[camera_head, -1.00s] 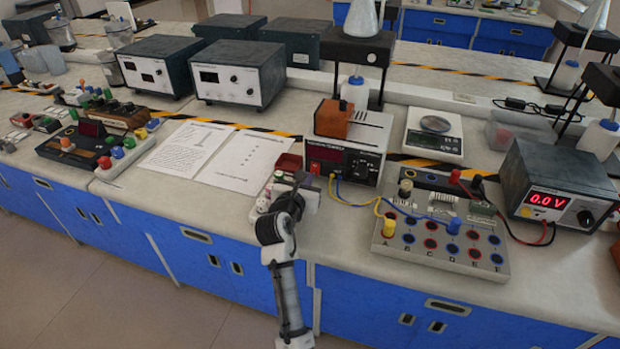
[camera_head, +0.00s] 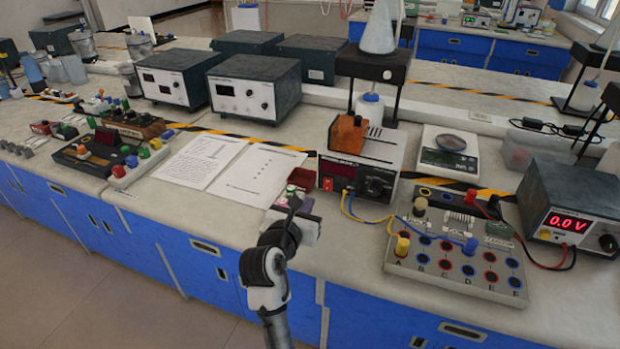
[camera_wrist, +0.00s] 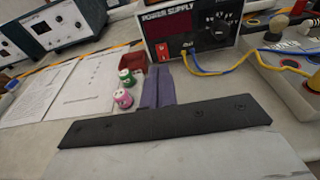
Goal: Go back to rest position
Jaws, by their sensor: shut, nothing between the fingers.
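My gripper (camera_head: 294,200) is at the front edge of the bench in the head view, with my arm reaching up from the bottom of the picture. In the wrist view, the fingers of my gripper (camera_wrist: 158,86) are together with nothing between them. They point at the bench in front of the power supply (camera_wrist: 190,30). A green-topped piece (camera_wrist: 127,77) and a pink piece (camera_wrist: 122,98) stand on the bench just left of the fingers, apart from them. A small red box (camera_wrist: 132,60) is behind these pieces. In the head view my gripper partly hides these small things.
The power supply (camera_head: 357,172) is beyond my gripper, with cables to the terminal board (camera_head: 455,268) on the right. Paper sheets (camera_head: 222,168) lie flat to the left. A voltage unit (camera_head: 568,205) reads 0.0 V. Floor (camera_head: 60,285) is clear in front of the blue cabinets.

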